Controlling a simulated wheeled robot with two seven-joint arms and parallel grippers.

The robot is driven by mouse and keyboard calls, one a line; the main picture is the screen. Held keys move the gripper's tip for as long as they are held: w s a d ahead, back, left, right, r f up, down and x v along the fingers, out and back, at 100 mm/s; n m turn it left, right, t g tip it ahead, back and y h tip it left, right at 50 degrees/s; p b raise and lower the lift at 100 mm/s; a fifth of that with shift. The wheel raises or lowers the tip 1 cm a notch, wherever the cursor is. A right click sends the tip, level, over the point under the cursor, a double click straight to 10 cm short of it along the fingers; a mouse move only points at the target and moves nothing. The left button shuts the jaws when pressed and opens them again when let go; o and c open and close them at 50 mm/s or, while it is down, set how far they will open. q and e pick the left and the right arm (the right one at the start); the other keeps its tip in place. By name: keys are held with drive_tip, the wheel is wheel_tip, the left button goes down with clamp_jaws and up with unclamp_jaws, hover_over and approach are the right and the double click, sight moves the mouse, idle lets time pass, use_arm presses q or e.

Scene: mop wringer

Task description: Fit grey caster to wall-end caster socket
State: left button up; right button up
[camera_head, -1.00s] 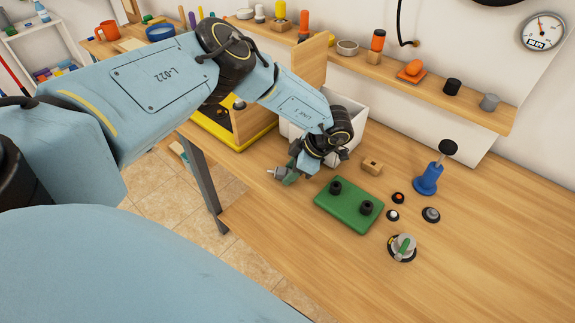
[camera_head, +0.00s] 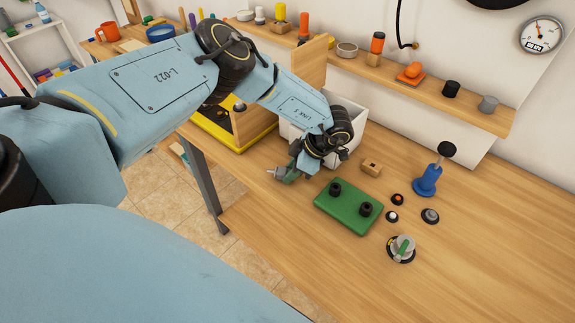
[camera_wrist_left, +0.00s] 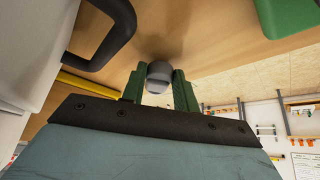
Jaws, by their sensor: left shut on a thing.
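My left gripper (camera_head: 283,174) hangs low over the wooden bench top beside the green plate. In the left wrist view its green fingers (camera_wrist_left: 160,88) are shut on a small rounded grey caster (camera_wrist_left: 159,73). I cannot tell which of these, if any, is the wall-end caster socket. My right gripper is out of view.
A white bin (camera_head: 352,140) stands right behind the gripper, with a wooden panel and yellow-edged base (camera_head: 240,140) to its left.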

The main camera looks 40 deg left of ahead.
use_arm(q)
drive_tip(key=shift+r, duration=0.2)
idle(0.4)
drive_tip(key=shift+r+p, duration=2.35)
drive_tip(key=shift+r, duration=0.1)
drive_tip(key=o, duration=0.5)
drive_tip(key=c, duration=0.5)
drive_tip(key=shift+o, duration=0.2)
